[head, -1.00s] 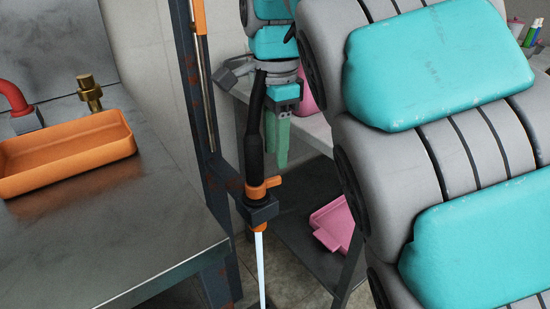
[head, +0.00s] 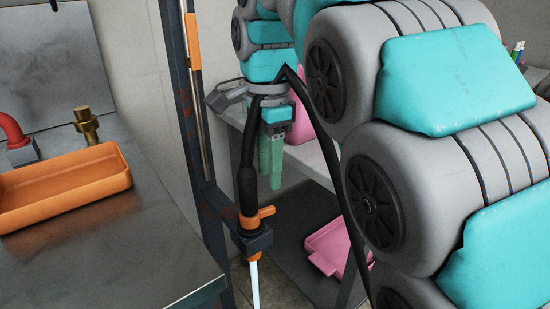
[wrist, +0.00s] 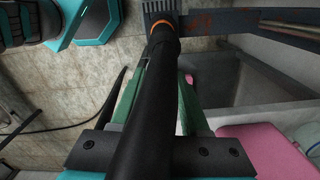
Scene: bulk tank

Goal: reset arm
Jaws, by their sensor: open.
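My gripper (head: 271,165) has green fingers that point down, beside and seemingly behind the black-handled wand (head: 246,175) in the head view. The wand stands near upright, with an orange valve lever and a dark block at its lower end and a thin white length below. A black hose loops from its top. In the wrist view the wand (wrist: 150,110) runs up the middle, across my gripper (wrist: 163,95), hiding part of the green fingers. The fingers are apart; I cannot tell whether they touch the wand.
A dark rusty post (head: 190,120) with an orange-clipped rod stands left of the wand. An orange tray (head: 65,190) and brass fitting (head: 86,125) are on the metal counter (head: 130,260). A pink dustpan-like item (head: 335,245) lies on the lower shelf at right.

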